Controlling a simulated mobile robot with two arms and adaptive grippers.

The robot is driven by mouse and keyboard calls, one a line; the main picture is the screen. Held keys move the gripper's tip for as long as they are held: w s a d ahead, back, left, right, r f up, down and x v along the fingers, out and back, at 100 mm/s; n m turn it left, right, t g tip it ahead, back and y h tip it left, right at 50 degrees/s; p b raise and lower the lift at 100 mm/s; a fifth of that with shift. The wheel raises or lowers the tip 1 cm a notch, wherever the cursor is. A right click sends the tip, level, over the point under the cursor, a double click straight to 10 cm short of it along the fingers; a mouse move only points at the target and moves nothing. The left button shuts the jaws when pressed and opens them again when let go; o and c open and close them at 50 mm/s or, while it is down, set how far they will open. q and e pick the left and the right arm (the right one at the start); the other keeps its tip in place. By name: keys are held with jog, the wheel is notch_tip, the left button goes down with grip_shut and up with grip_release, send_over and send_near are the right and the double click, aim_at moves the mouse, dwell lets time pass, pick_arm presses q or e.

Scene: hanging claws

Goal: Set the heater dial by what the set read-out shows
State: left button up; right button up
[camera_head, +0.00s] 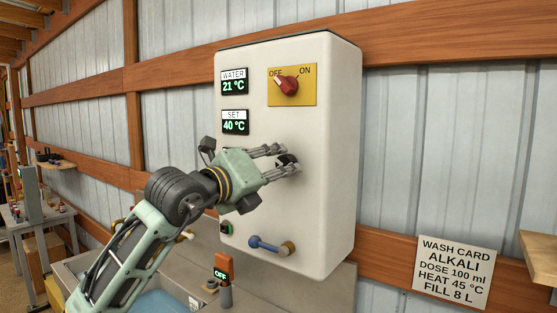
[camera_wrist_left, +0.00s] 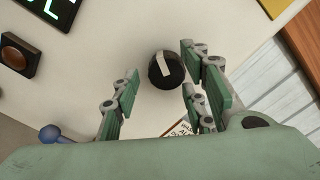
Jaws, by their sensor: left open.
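The white heater box (camera_head: 330,200) hangs on the wall. Its set read-out (camera_head: 235,122) shows 40 °C in green. The heater dial (camera_head: 287,159) is a black knob, partly hidden by my gripper in the head view. In the left wrist view the dial (camera_wrist_left: 166,70) shows whole, with a white pointer stripe. My left gripper (camera_head: 286,158) is open, its fingers pointing at the box. In the wrist view its fingers (camera_wrist_left: 158,76) stand on either side of the dial, with a gap on both sides; contact is not visible. My right gripper is not in view.
The water read-out (camera_head: 234,81) shows 21 °C. The red switch (camera_head: 287,86) points towards OFF. A wash card (camera_head: 455,272) reads ALKALI, DOSE 100 ml, HEAT 45 °C, FILL 8 L. A blue lever (camera_head: 264,244) sticks out low on the box. An OFF sign (camera_head: 221,273) stands below.

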pick_arm(q)
jog(key=shift+w+d, duration=0.35)
jog(key=shift+w, duration=0.1)
jog(key=shift+f, duration=0.1)
grip_shut()
jog(key=shift+f, duration=0.1)
dwell(0.4)
